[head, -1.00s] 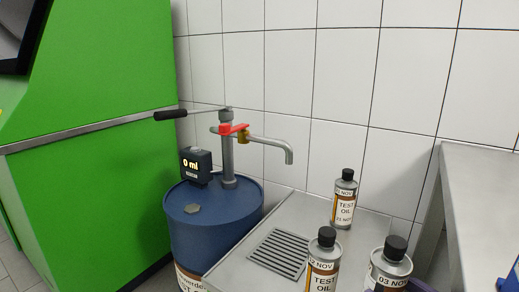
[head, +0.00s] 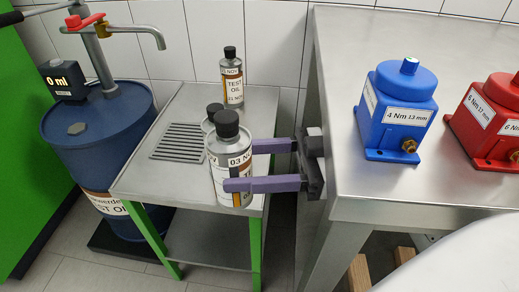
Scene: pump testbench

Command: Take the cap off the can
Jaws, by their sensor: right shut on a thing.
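A silver can labelled 03 NOV (head: 215,178) has its black cap (head: 227,123) on and stands upright at the front edge of the low steel table. My right gripper (head: 238,166) comes in from the right, its purple fingers shut on the can's body below the cap. Whether the can touches the table is hard to tell. A second can (head: 207,126) is mostly hidden behind it, with its black cap (head: 214,108) showing. A third can, labelled TEST OIL (head: 233,90), stands capped at the back near the wall. My left gripper is not in view.
The low table (head: 140,180) has a drain grille (head: 180,141) at its left. A blue drum (head: 125,125) with a pump spout (head: 150,35) stands beyond it. A higher steel bench (head: 400,200) at right holds a blue pump (head: 400,105) and a red pump (head: 480,115).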

